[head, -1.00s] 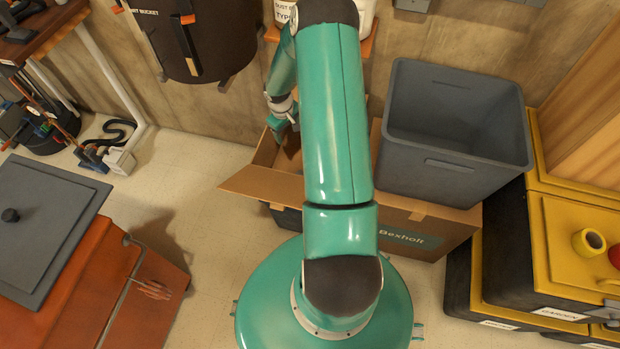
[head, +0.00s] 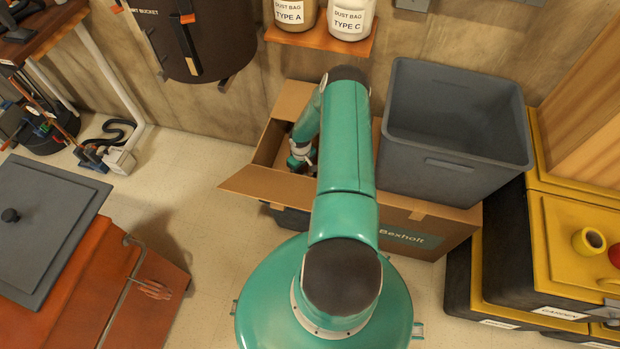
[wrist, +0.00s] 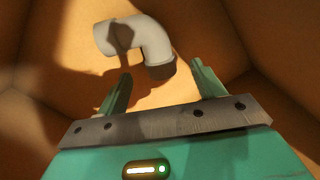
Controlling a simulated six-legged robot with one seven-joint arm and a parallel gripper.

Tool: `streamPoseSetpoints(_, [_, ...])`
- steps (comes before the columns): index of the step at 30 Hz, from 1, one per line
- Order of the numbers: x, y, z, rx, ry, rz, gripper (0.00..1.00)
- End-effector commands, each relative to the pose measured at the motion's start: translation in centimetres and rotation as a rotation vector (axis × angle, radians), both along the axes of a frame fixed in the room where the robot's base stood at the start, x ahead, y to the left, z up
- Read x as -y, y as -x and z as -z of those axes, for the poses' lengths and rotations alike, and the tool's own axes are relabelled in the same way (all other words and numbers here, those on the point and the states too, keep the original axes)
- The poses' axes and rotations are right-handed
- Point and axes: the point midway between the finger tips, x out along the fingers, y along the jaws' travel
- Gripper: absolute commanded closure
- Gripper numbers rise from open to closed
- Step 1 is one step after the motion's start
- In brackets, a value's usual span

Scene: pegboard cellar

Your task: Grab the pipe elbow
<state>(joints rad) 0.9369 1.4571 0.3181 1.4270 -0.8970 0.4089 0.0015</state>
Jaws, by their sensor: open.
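The pipe elbow (wrist: 145,42) is light grey with a darker grey end. In the wrist view it lies on the brown inner surface of a cardboard box (head: 400,207), just beyond my fingertips. My gripper (wrist: 160,80) is open and empty. Its two green fingers stand apart, with the elbow's darker end near the line between them. In the head view my gripper is down inside the open left part of the box, mostly hidden, and the elbow is not visible there.
A grey open bin (head: 455,165) stands on the right part of the box. A shelf (head: 318,40) with two dust bag jars is above, on the wall behind. Yellow-topped black boxes (head: 570,250) stand at right. An orange cabinet (head: 140,290) is at left.

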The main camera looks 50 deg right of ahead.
Motion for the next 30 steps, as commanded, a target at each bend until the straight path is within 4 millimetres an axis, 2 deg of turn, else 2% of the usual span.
streamPoseSetpoints(5, [0.0, 0.0, 1.1, -0.001, -0.001, 0.0, 0.32])
streamPoseSetpoints(15, [0.1, -0.4, 5.2, 0.0, -0.001, 0.0, 0.32])
streamPoseSetpoints(23, [0.2, -0.4, 5.4, 0.0, 0.001, -0.001, 0.32])
streamPoseSetpoints(26, [0.2, -0.4, 5.4, 0.0, 0.001, -0.001, 0.48])
streamPoseSetpoints(30, [0.2, -0.4, 5.4, 0.0, 0.001, -0.001, 0.75])
